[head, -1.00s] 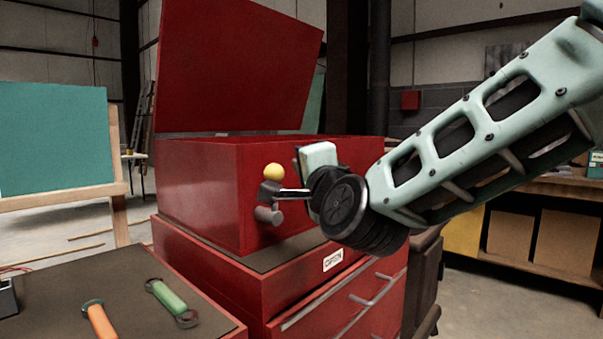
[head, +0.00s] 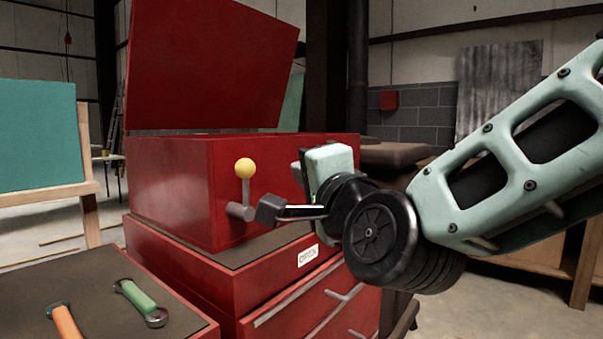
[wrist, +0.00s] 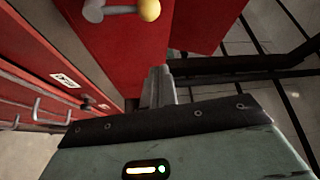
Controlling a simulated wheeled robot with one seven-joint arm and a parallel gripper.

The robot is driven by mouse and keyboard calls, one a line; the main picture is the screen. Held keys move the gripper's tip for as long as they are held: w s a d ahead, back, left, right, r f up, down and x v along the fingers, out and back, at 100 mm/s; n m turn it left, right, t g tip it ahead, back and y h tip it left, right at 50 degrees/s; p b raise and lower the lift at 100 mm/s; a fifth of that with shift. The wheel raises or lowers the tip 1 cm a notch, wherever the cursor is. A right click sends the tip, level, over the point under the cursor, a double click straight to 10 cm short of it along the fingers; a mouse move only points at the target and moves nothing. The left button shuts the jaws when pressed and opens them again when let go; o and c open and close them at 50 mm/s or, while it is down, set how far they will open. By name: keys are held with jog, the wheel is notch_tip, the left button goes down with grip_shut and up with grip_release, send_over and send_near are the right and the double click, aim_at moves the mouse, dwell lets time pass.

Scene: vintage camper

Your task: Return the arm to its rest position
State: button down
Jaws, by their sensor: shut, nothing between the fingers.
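My gripper (head: 268,210) is at the end of my pale green arm, in front of the red box in the head view. Its fingers are shut and empty, pointing left. In the head view its tip overlaps the lower end of a crank handle with a yellow knob (head: 245,168); I cannot tell whether they touch. In the wrist view my gripper's fingers (wrist: 157,88) are together at the middle, and the yellow knob (wrist: 149,10) shows above them, apart from the tips.
The red box (head: 165,180) has its lid (head: 210,65) raised and stands on a red drawer cabinet (head: 270,275) with bar handles. At lower left a dark-topped surface (head: 95,290) holds a green wrench (head: 138,298) and an orange wrench (head: 65,320). A teal board (head: 38,135) stands at left.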

jog(key=s+f+n+g, duration=0.5)
jog(key=f+n, duration=0.1)
jog(key=f, duration=0.3)
jog(key=s+f+n+g, duration=0.5)
jog(key=f, duration=0.4)
jog(key=s+d+f+n+g+h, duration=0.4)
jog(key=s+d+f, duration=0.1)
jog(key=s+d, duration=0.2)
jog(key=s+d+f+n+g+h, duration=0.3)
jog(key=s+d+f+n+g, duration=0.1)
jog(key=s+d, duration=0.3)
notch_tip(320, 180, up, 18)
jog(key=p, duration=1.8)
jog(key=shift+w+a+f, duration=0.1)
jog(key=shift+a, duration=0.05)
